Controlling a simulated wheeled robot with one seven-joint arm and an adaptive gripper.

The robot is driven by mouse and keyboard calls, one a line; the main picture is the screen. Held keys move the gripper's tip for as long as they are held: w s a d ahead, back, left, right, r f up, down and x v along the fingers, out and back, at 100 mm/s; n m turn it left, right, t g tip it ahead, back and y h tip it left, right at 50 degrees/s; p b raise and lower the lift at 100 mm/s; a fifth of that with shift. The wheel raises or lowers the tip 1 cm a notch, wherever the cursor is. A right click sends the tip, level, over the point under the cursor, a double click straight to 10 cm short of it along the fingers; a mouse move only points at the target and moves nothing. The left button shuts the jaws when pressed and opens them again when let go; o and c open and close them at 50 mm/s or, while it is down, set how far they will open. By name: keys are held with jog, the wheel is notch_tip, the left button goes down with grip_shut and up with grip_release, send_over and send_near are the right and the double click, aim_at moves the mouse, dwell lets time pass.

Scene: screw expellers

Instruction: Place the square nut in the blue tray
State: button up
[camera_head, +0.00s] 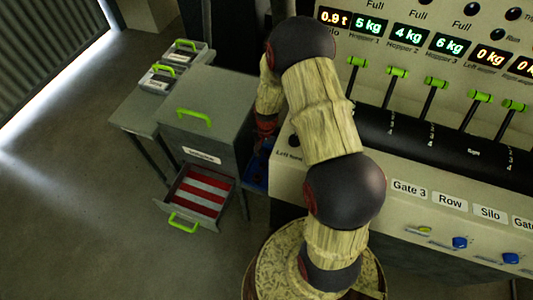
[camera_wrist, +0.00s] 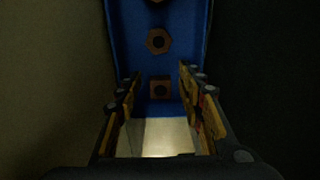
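The square nut (camera_wrist: 160,88) is brown with a dark round hole. In the wrist view it lies at the near end of the blue tray (camera_wrist: 120,40). My gripper (camera_wrist: 159,76) is open, with one finger on each side of the square nut and a gap to it on both sides. I cannot tell how far above the nut the fingertips are. In the head view a small piece of blue (camera_head: 255,176) shows beside the cabinet; the arm and the control panel hide the nut and the fingers there.
A hex nut (camera_wrist: 159,41) lies farther along the tray, and another nut (camera_wrist: 157,1) is cut off at the top edge. A grey cabinet (camera_head: 207,125) with an open drawer (camera_head: 199,197) stands left of my arm. The control panel (camera_head: 430,190) is at right.

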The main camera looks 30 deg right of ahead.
aim_at(267, 155)
jog(key=shift+r, duration=0.1)
notch_tip(267, 155, up, 12)
jog(key=p, duration=0.4)
jog(key=shift+p, duration=0.35)
dwell(0.4)
